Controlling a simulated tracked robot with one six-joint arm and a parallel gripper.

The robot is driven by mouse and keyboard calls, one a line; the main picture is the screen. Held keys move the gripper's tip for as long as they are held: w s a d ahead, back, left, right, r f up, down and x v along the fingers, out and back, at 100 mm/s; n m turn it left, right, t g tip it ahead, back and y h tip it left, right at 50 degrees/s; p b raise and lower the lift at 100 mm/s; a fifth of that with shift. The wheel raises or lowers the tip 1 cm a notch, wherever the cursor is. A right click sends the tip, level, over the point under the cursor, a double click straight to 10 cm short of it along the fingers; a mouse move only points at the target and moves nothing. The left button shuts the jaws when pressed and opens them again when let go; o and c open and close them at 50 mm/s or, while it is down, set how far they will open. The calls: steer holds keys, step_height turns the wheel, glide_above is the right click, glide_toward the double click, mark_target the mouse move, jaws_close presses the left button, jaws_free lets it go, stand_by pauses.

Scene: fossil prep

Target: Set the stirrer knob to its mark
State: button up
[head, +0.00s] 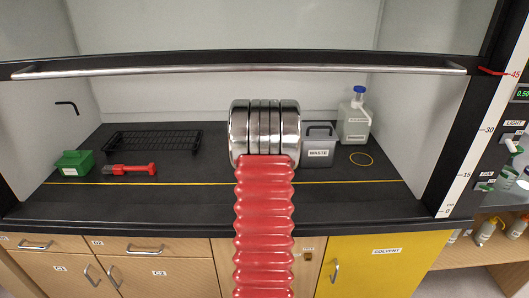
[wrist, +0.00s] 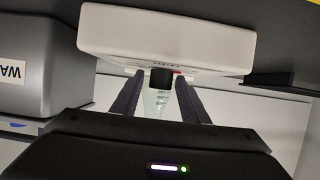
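In the wrist view, which looks upside down, a white stirrer (wrist: 110,28) fills the upper middle. Its black knob (wrist: 161,78) sits on the front face, with a small red mark (wrist: 178,72) close beside it. My gripper (wrist: 158,80) is open, its two dark fingers pointing at the stirrer, one on each side of the knob. Gaps show between the fingers and the knob. A clear graduated flask (wrist: 158,103) shows between the fingers, beyond the knob. The knob's pointer cannot be made out. In the head view my arm hides the stirrer and gripper.
A grey waste bin (head: 318,150) stands close beside the stirrer; it also shows in the wrist view (wrist: 45,55). A white bottle (head: 355,122) with a blue cap stands behind it. A black rack (head: 153,140), green box (head: 75,163) and red tool (head: 130,169) lie left. A sash bar (head: 150,69) crosses above.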

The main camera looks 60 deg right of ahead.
steer(key=c, duration=0.9)
steer(key=shift+w+m+g+h, duration=0.1)
steer(key=shift+m+g+h, duration=0.5)
steer(key=shift+m+g, duration=2.2)
steer(key=shift+g, duration=0.4)
steer(key=shift+m+g+y, duration=0.3)
steer(key=shift+m+g, duration=1.4)
steer(key=shift+g, duration=0.3)
steer(key=shift+m+g+y, duration=1.1)
steer(key=shift+m+g, duration=1)
steer(key=shift+g, duration=0.1)
steer(key=shift+m+g+y, duration=0.5)
steer(key=shift+m, duration=0.1)
steer(key=shift+r+m+g+y, duration=0.15)
steer(key=shift+m+g+y, duration=0.95)
steer(key=shift+m+y, duration=0.45)
steer(key=shift+c, duration=0.2)
steer(key=o, duration=1.1)
steer(key=shift+c, duration=0.2)
